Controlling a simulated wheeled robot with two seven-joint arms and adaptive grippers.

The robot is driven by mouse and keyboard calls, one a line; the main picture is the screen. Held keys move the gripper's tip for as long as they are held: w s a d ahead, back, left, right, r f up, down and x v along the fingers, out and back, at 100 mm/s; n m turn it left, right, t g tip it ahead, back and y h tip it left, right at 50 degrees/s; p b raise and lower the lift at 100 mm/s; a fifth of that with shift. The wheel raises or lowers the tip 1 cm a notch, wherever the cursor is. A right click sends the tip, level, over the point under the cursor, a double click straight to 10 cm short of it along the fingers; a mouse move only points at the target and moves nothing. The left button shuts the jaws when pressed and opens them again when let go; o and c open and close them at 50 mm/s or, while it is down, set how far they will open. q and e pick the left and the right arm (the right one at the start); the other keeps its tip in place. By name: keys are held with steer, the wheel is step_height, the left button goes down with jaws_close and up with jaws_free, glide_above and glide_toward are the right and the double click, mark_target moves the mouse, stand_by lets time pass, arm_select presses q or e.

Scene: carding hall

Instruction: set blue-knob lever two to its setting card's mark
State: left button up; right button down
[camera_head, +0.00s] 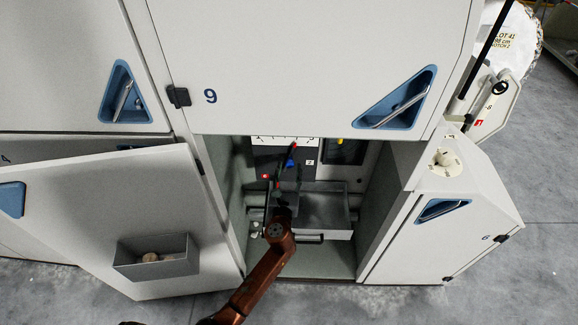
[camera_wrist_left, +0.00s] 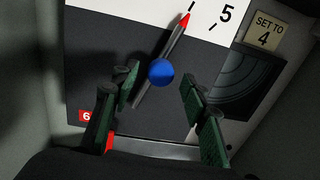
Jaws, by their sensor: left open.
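The lever with the blue knob (camera_wrist_left: 161,72) stands in an open bay. Its dark rod (camera_wrist_left: 145,92) slants up and right to a red tip beside a scale tick, just left of the tick at 5 (camera_wrist_left: 226,13). That tip's number is out of frame. The setting card (camera_wrist_left: 265,32) reads SET TO 4. In the head view the blue knob (camera_head: 291,163) shows near a white plate with a 2 (camera_head: 309,162). My left gripper (camera_wrist_left: 159,84) is open, its green-padded fingers on either side of the knob with gaps. In the head view it (camera_head: 284,183) is small and dark. My right gripper is not in view.
The bay has side walls and a grey drawer-like tray (camera_head: 335,205) below the panel. An open door (camera_head: 150,215) with a small bin (camera_head: 158,258) stands left. The cabinet front marked 9 (camera_head: 320,60) overhangs above. A red label (camera_wrist_left: 86,115) sits at the panel's lower left.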

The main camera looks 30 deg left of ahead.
arm_select(q)
steer(key=v, duration=0.9)
steer(key=shift+s, duration=0.15)
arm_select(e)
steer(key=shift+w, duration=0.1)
arm_select(q)
steer(key=shift+f, duration=0.1)
